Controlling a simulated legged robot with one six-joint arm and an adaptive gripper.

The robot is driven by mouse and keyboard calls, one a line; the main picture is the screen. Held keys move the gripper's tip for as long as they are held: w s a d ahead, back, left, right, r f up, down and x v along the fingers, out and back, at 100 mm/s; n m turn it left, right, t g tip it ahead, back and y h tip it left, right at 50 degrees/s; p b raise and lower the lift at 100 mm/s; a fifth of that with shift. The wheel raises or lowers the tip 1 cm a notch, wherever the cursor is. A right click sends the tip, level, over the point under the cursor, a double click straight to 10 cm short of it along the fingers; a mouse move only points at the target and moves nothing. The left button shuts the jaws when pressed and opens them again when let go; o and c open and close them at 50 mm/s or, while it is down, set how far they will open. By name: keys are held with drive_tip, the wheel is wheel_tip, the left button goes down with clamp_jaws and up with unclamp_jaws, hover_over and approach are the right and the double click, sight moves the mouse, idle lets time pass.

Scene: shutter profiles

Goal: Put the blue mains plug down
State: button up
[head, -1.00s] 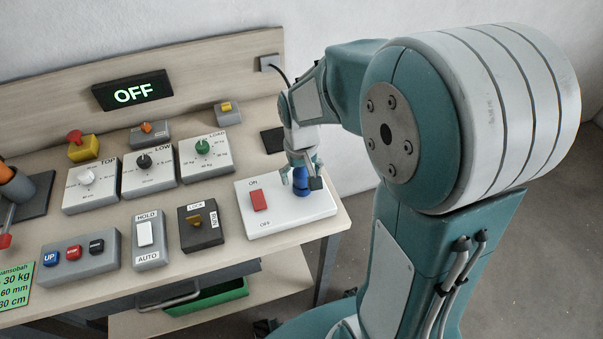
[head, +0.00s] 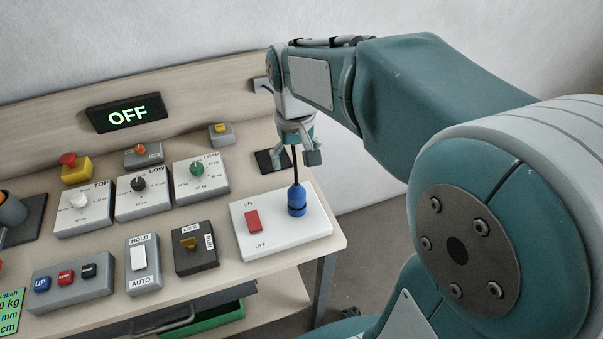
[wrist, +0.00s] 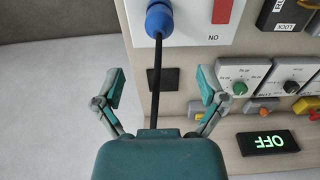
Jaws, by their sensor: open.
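The blue mains plug (head: 297,199) stands upright on the right part of the white switch plate (head: 272,239), beside the red ON/OFF switch (head: 253,220). Its black cable rises from its top toward my gripper (head: 297,160). My gripper is above the plug, open and apart from it. In the wrist view the plug (wrist: 159,20) is at the top, and the cable (wrist: 155,80) runs between the open fingers of my gripper (wrist: 158,88). The plug's underside is hidden.
A black square pad (head: 272,160) lies behind the plate. Dial boxes (head: 201,182), a lock box (head: 195,249) and a HOLD/AUTO box (head: 143,264) stand to the left. The OFF display (head: 126,113) is at the back. The table ends right of the plate.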

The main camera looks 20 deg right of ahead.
drive_tip(key=s+r+t, duration=0.3)
drive_tip(key=s+t, duration=0.2)
drive_tip(key=s, duration=0.9)
